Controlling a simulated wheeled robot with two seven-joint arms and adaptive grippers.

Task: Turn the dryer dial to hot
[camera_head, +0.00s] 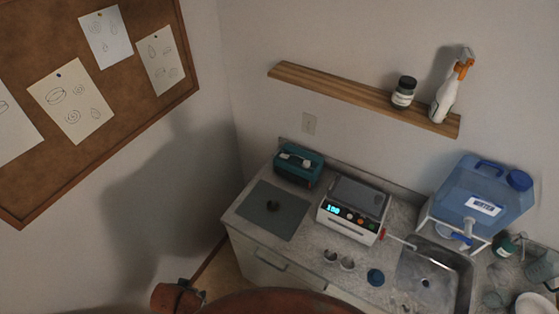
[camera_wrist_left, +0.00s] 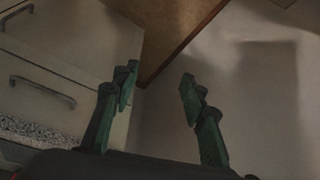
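A white benchtop unit (camera_head: 345,223) with a grey lid, a lit cyan display and a row of small coloured controls stands on the counter. It looks like the dryer; which control is the dial is too small to tell. My left gripper (camera_wrist_left: 157,84) shows in the left wrist view with its two green fingers apart and nothing between them. It points at the floor and wall beside the cabinet drawers, away from the unit. In the head view only part of my left arm shows at the bottom edge. My right gripper is not in view.
A teal device (camera_head: 299,166) and a dark mat (camera_head: 262,222) lie left of the unit. Small cups (camera_head: 347,264) and a blue-lidded jar (camera_head: 375,277) stand in front. A sink (camera_head: 425,280) and blue water container (camera_head: 485,195) are right. A wooden shelf (camera_head: 330,88) hangs above.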

